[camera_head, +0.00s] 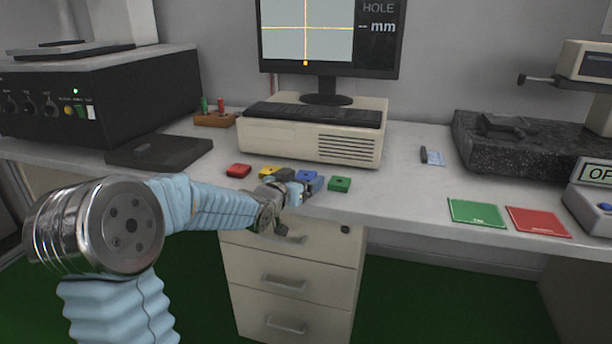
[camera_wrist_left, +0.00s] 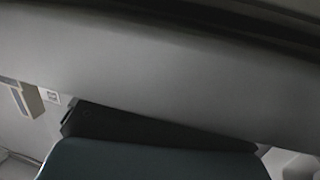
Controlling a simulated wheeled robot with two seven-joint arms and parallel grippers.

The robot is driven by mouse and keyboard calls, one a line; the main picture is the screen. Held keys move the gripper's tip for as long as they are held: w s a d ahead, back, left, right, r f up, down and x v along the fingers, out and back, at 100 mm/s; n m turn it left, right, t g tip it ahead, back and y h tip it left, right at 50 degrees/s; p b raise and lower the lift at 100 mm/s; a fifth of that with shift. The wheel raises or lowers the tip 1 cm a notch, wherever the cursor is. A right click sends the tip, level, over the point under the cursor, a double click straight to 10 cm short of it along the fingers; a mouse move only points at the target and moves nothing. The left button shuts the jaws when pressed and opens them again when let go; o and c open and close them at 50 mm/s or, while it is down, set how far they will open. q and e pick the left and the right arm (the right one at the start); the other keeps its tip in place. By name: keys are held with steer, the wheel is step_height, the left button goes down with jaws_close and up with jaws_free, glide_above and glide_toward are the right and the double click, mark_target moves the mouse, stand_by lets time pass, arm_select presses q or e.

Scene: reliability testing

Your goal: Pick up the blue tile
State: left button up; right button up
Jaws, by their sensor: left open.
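The blue tile (camera_head: 315,182) lies near the front edge of the bench in the head view, between the yellow tile (camera_head: 268,173) and the green tile (camera_head: 339,184). My left gripper (camera_head: 300,186) is open right at the blue tile and covers part of it. I cannot tell whether the fingers touch it or stand around it. The left wrist view shows no tile that I can make out, only a broad grey surface and dark shapes. My right gripper is not in view.
A red tile (camera_head: 239,170) lies left of the yellow one. Behind the tiles stands a beige computer (camera_head: 310,143) with a monitor. A green pad (camera_head: 477,212) and a red pad (camera_head: 538,222) lie to the right. Drawers (camera_head: 290,265) are below the bench edge.

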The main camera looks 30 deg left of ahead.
arm_select(q)
steer(key=shift+w, duration=0.25)
steer(key=c, duration=1.2)
